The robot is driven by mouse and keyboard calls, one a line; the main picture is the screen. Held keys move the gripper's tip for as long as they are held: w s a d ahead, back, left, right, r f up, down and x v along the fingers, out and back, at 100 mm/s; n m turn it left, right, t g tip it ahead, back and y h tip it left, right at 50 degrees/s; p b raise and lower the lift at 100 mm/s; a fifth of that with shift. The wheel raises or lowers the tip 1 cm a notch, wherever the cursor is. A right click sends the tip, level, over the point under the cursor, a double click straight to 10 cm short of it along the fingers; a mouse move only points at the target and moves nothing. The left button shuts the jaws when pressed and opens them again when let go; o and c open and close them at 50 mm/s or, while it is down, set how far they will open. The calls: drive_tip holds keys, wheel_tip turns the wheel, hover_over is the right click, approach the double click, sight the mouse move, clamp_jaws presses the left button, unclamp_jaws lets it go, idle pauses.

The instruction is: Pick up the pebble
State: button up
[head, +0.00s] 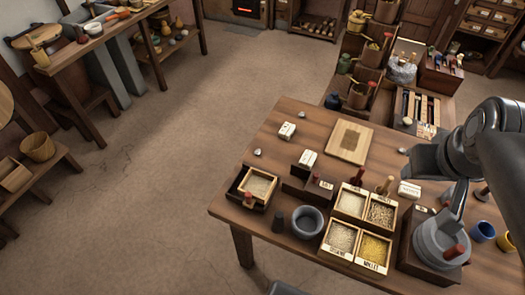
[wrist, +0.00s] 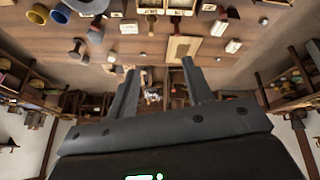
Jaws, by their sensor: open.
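Three small grey pebbles lie apart on the wooden table. One pebble (head: 257,152) is near the left edge and shows at upper right in the wrist view (wrist: 263,20). A second pebble (head: 302,114) is near the far edge, also in the wrist view (wrist: 218,58). A third pebble (head: 403,150) lies right of the square board, also in the wrist view (wrist: 111,57). I cannot tell which one is meant. My gripper (wrist: 160,66) is open and empty, above the table's right side, touching no pebble. Its fingertips are unclear in the head view.
The table (head: 238,210) holds a square board (head: 349,142), white blocks (head: 287,130), a box of grain compartments (head: 351,203), a grey bowl (head: 307,221) and a grey quern (head: 441,246). Tiered shelving (head: 366,75) stands behind it.

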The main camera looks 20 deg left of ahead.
drive_tip(key=w+a+n+g, duration=0.2)
drive_tip(key=w+a+n, duration=0.7)
drive_tip(key=w+a, duration=0.15)
drive_tip(key=n+g, duration=0.3)
drive_tip(key=n, duration=1.8)
hover_over(258, 150)
wheel_tip(258, 150, down, 26)
wheel_tip(258, 150, down, 10)
drive_tip(key=shift+f, duration=0.1)
drive_tip(key=shift+c, duration=0.3)
clamp_jaws()
